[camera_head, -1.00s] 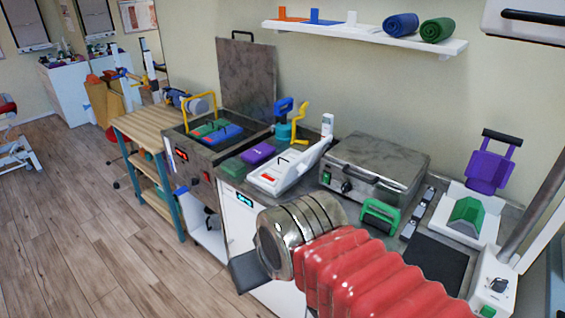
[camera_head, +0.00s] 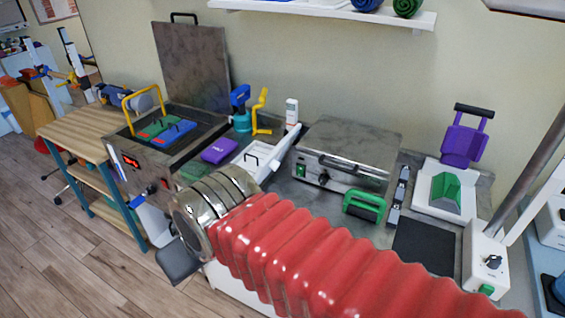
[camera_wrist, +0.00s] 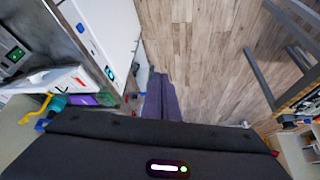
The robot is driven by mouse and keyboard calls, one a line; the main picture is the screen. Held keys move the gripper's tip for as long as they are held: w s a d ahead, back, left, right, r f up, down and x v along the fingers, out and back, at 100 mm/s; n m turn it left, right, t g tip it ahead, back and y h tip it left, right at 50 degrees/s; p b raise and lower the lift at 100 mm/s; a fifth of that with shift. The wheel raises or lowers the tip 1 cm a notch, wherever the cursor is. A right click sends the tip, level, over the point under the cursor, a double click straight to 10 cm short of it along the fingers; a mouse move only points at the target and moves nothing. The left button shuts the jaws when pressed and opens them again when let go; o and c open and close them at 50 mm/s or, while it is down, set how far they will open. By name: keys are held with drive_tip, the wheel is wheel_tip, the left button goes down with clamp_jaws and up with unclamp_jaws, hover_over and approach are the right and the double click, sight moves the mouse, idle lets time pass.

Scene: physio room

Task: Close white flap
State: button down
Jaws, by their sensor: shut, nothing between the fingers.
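A white panel (camera_wrist: 105,25) with a small lit display and a blue knob runs down the upper left of the wrist view; I take it for the white flap, but cannot tell how far open it stands. In the head view a pale white panel (camera_head: 150,218) shows below the bench, left of my arm's metal end, which hides part of it. My gripper (camera_wrist: 161,78) shows in the wrist view as dark purple fingers, shut together and empty, with floor beyond them. They lie to the right of the white panel, apart from it in the picture.
The bench carries a grey box with a raised lid (camera_head: 195,65), a steel press (camera_head: 345,155), a green-handled block (camera_head: 364,206) and a purple-handled stand (camera_head: 463,140). A wooden trolley (camera_head: 85,130) stands left. Wooden floor (camera_head: 60,240) is clear in front.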

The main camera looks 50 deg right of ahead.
idle(0.3)
drive_tip(key=w+d+m+g+y, duration=0.1)
drive_tip(key=w+d+m, duration=0.3)
drive_tip(key=d+m, duration=0.55)
drive_tip(key=w+d+m, duration=0.5)
drive_tip(key=d+m, duration=0.4)
drive_tip(key=d, duration=0.1)
drive_tip(key=s+d+f+m+t, duration=0.1)
drive_tip(key=s+d+m, duration=0.1)
drive_tip(key=d+m, duration=0.5)
drive_tip(key=s+d+f+m+t+y, duration=0.1)
drive_tip(key=d+m, duration=0.6)
drive_tip(key=d, duration=0.8)
drive_tip(key=shift+s, duration=0.65)
drive_tip(key=shift+f, duration=0.1)
